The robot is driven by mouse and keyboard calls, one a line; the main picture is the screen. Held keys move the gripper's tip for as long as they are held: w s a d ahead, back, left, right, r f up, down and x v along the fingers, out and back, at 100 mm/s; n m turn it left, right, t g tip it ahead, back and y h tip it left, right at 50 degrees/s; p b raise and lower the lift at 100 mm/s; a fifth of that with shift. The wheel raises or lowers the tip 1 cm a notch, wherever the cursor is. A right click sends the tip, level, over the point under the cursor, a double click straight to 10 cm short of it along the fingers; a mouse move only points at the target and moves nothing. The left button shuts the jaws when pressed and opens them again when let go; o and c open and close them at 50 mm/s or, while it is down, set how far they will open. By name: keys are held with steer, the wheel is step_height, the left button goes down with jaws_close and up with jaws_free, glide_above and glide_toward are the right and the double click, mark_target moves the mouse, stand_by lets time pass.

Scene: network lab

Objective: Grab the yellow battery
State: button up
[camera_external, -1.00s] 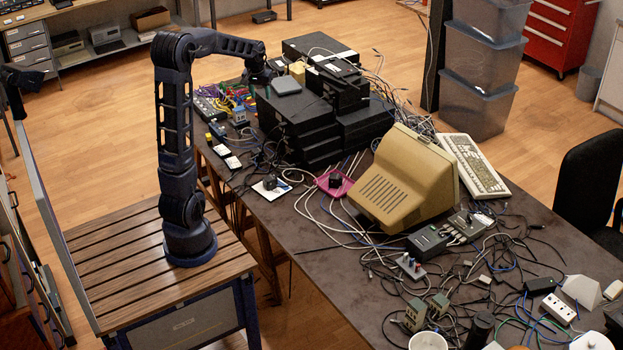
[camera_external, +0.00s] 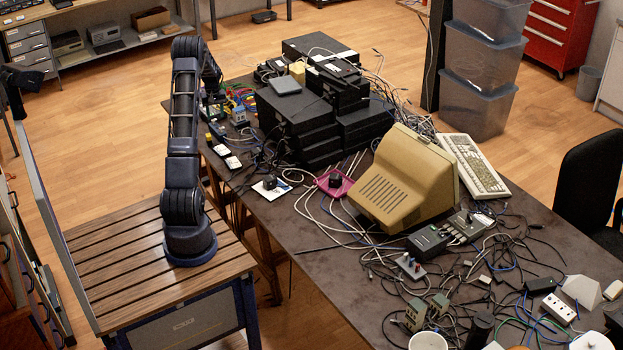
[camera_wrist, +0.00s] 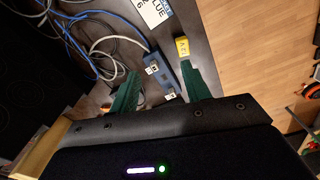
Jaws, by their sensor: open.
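The yellow battery (camera_wrist: 182,47) shows in the wrist view as a small yellow block with dark lettering, near the dark table's edge. My gripper (camera_wrist: 159,69) is open, with its two green fingers spread. The battery is just beyond the tip of the right-hand finger, not between the fingers. I cannot tell whether that finger touches it. A blue-grey device (camera_wrist: 158,78) with pale sockets lies in the gap between the fingers. In the external view my arm's end is over the table's far left end, and its fingers are largely hidden.
Cables (camera_wrist: 85,40) and a white card with blue print (camera_wrist: 150,10) lie beside the battery. The wooden floor (camera_wrist: 245,50) begins past the table edge.

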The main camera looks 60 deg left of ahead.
glide_above(208, 135)
steer(key=shift+n, duration=0.4)
steer(key=f, duration=0.4)
steer(key=shift+w+a+f, duration=0.25)
steer(key=shift+w+f, duration=0.1)
steer(key=shift+w, duration=0.05)
step_height(208, 135, down, 5)
steer(key=shift+f, duration=0.15)
steer(key=shift+s+f, duration=0.15)
steer(key=shift+f, duration=1.15)
steer(key=shift+s+f, duration=0.15)
steer(key=shift+f, duration=1.15)
jaws_close()
